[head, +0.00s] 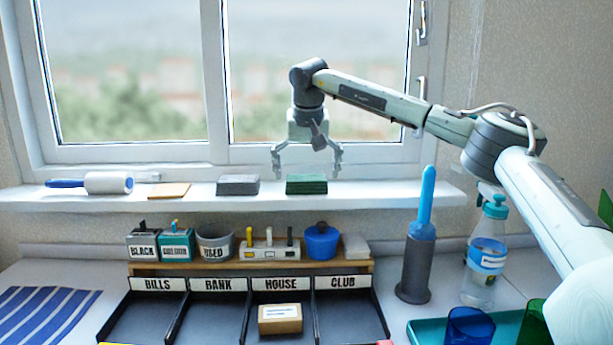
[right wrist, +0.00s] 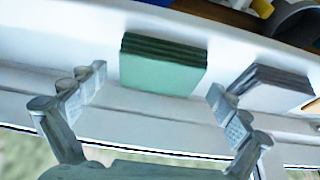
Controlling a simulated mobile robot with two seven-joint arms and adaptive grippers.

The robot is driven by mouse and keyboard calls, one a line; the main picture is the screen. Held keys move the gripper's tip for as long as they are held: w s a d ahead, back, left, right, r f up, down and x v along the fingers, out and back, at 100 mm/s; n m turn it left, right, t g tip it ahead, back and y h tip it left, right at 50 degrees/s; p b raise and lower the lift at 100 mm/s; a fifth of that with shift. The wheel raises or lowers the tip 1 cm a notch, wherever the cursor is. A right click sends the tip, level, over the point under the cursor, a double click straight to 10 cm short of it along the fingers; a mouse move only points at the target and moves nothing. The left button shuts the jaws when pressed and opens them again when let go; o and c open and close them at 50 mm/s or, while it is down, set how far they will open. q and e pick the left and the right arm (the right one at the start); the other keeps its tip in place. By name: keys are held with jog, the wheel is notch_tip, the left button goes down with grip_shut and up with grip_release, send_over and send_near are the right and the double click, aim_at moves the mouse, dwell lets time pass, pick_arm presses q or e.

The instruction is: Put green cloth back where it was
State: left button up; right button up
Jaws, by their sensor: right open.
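The green cloth (head: 306,184) is a folded, layered stack lying on the white window sill. It also shows in the right wrist view (right wrist: 162,68), near the upper middle. My right gripper (head: 307,172) is open above the cloth in the head view. In the right wrist view its two fingers (right wrist: 158,98) stand apart, one to each side of the cloth, with nothing between them touching it. A grey folded cloth (head: 238,185) lies to the left of the green one on the sill. My left gripper does not show.
A lint roller (head: 108,183) and a tan pad (head: 169,190) lie further left on the sill (head: 400,187). Below stand small pots, a blue pot (head: 321,242) and labelled trays (head: 219,284). A brush holder (head: 415,268) and spray bottle (head: 484,265) stand right. The sill right of the cloth is clear.

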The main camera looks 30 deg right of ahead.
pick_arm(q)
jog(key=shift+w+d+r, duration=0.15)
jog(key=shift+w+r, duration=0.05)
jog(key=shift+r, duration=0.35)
pick_arm(e)
jog(key=v, duration=1.1)
jog(key=shift+r, duration=0.35)
jog(key=shift+s+a, duration=0.1)
